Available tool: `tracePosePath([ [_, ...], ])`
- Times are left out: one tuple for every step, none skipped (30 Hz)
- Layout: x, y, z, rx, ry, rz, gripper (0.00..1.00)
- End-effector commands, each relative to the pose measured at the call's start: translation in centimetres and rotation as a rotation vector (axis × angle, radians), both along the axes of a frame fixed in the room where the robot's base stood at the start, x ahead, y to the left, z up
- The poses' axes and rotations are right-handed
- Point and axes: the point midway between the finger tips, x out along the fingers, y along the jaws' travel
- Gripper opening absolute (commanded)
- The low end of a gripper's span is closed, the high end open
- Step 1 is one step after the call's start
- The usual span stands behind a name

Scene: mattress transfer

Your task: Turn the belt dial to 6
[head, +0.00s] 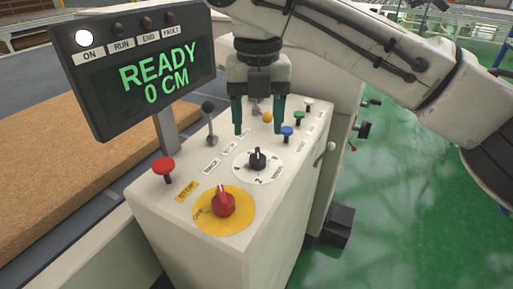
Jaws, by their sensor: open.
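The belt dial appears to be the black knob (258,159) on a round white numbered plate (244,174) on top of the control box; its numbers are too small to read surely. My gripper (258,128) points down above the panel, just behind the black knob in the picture. Its two green fingers are apart, with nothing held between them. A display (150,75) at the left reads READY and 0 CM, with its ON lamp lit white.
The control box (180,240) also bears a red rotary switch (223,203) on a yellow disc, a red stop button (164,168), a black lever (210,125) and several coloured knobs, including a blue one (287,132). A brown mattress slab (50,180) lies left. Green floor (420,220) is clear at right.

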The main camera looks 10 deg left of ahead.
Motion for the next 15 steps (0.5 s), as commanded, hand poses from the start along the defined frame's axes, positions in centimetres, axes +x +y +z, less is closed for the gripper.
tracePosePath([
  [0.0, -0.1, -1.3, 0.000, 0.001, -0.001, 0.62],
  [0.0, -0.1, -1.8, -0.001, 0.002, -0.001, 0.62],
  [0.0, -0.1, -2.5, 0.000, 0.001, -0.001, 0.62],
  [0.0, -0.1, -3.0, 0.000, 0.001, -0.001, 0.62],
  [0.0, -0.1, -3.5, -0.001, 0.001, 0.000, 0.62],
  [0.0, 0.0, -4.1, 0.001, 0.001, 0.000, 0.62],
  [0.0, 0.0, -4.5, 0.000, 0.001, 0.000, 0.62],
  [0.0, 0.0, -4.8, 0.000, 0.001, 0.000, 0.62],
  [0.0, 0.0, -5.3, 0.000, 0.000, -0.001, 0.62],
  [0.0, 0.0, -5.5, 0.001, 0.000, -0.001, 0.62],
  [0.0, 0.0, -5.8, 0.001, 0.000, -0.001, 0.62],
  [0.0, 0.0, -6.0, 0.000, 0.000, -0.001, 0.62],
  [0.0, 0.0, -6.2, 0.000, 0.000, -0.001, 0.62],
  [0.0, 0.0, -6.3, 0.000, 0.000, -0.001, 0.62],
  [0.0, 0.0, -6.4, 0.001, 0.000, -0.001, 0.62],
])
